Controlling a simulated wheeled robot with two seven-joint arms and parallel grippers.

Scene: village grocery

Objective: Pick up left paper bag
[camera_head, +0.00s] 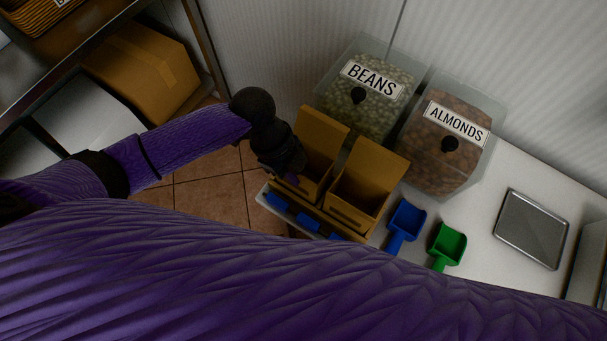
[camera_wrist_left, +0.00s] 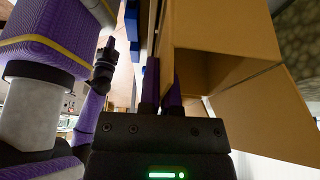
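The left paper bag (camera_head: 323,132) is a brown, open-topped bag with a tall back flap, upright at the left end of the counter. A second, similar paper bag (camera_head: 368,177) stands right beside it. My left gripper (camera_head: 293,170) is at the left bag's near left side. In the left wrist view, its two purple fingers (camera_wrist_left: 162,92) are close together with the thin bag wall (camera_wrist_left: 166,40) between them. The fingertips are partly hidden in the head view.
Clear bins of beans (camera_head: 366,108) and almonds (camera_head: 441,158) stand behind the bags. A blue scoop (camera_head: 406,219), a green scoop (camera_head: 449,243) and a metal tray (camera_head: 531,230) lie on the white counter to the right. A cardboard box (camera_head: 140,70) sits at far left.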

